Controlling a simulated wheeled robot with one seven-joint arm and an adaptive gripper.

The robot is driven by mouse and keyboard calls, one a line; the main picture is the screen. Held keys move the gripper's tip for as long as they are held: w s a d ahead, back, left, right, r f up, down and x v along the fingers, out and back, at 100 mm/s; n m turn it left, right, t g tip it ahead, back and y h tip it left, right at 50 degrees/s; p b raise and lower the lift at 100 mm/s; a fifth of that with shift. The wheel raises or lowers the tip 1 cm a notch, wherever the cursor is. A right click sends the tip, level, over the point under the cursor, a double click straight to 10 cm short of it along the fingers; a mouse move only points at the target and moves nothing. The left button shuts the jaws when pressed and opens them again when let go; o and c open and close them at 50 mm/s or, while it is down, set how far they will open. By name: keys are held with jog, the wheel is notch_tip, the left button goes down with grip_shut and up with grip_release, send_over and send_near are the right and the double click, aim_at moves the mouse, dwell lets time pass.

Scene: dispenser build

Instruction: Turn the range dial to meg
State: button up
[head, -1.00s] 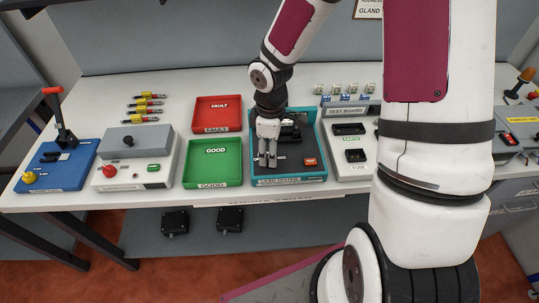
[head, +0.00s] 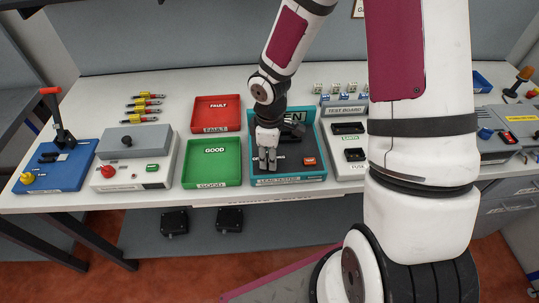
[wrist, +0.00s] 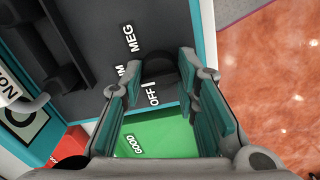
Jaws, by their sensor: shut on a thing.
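The lead tester (head: 290,181) is a teal-edged unit with a dark panel, at the middle of the bench in the head view. Its range dial (wrist: 158,66) is a dark round knob in the wrist view, partly hidden by my fingers. The labels MEG (wrist: 129,38), a partly covered one ending in M, and OFF (wrist: 154,99) stand around it. A short white mark shows beside OFF. My gripper (head: 267,166) points down onto the tester's panel. In the wrist view its teal-padded fingers (wrist: 160,75) are on both sides of the dial, shut on it.
An orange-red button (head: 309,161) is right of my fingers on the tester. The green GOOD tray (head: 212,184) adjoins on the left, with the red FAULT tray (head: 216,129) behind it. A white fuse unit (head: 346,172) stands close on the right.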

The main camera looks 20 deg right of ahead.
jog(key=m, duration=1.1)
jog(key=shift+m+p, duration=0.3)
jog(key=shift+m, duration=0.1)
dwell(0.6)
jog(key=o, duration=1.1)
jog(key=shift+o, duration=0.2)
jog(key=shift+r, duration=0.1)
notch_tip(320, 180, up, 12)
